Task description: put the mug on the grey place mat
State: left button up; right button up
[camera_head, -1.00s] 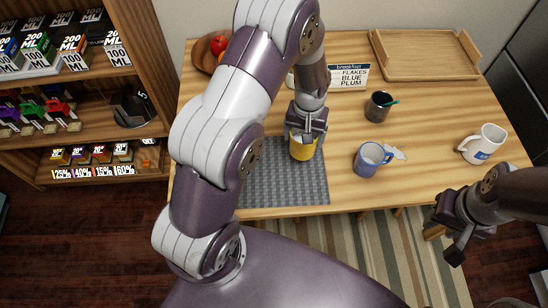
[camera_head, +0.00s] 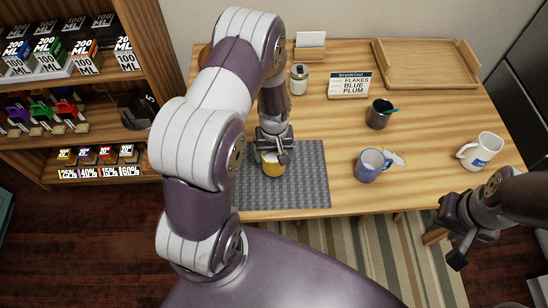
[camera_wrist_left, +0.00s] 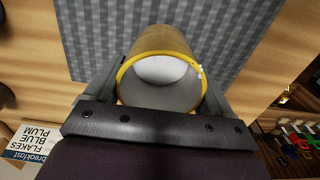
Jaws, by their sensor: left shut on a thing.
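A yellow mug (camera_head: 273,169) is held in my left gripper (camera_head: 273,152), over the left-middle part of the grey place mat (camera_head: 303,187). In the left wrist view the mug (camera_wrist_left: 165,82) shows its yellow rim and pale inside, with a finger on each side. The woven mat (camera_wrist_left: 95,28) lies behind it there. I cannot tell whether the mug's base touches the mat. My right gripper (camera_head: 452,232) is empty off the table's front right edge, its fingers apart.
A blue mug (camera_head: 367,168) stands right of the mat beside a small pale item. A dark cup (camera_head: 378,115), a white mug (camera_head: 481,151), a breakfast sign (camera_head: 349,86), a jar (camera_head: 299,80) and a wooden tray (camera_head: 425,66) stand further off. The mat's right part is clear.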

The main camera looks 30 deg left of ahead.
aim_at(274, 160)
pick_arm(q)
jog(key=shift+f, duration=1.9)
jog(key=shift+f, duration=0.15)
jog(key=o, duration=1.2)
notch_tip(274, 160, up, 11)
jog(key=shift+s+d+r+m+t+b, duration=0.1)
jog(key=shift+s+d+r+m+t, duration=0.15)
jog(key=shift+s+d+r+m, duration=1.2)
jog(key=shift+s+d+r+m+t+b, duration=0.15)
jog(key=shift+s+d+r+m, duration=0.45)
jog(key=shift+s+r, duration=1.5)
jog(key=shift+s+d+r+m+t+b, duration=0.1)
jog(key=shift+s+d+r+m+t, duration=0.2)
jog(key=shift+s+d+r+m, duration=1.4)
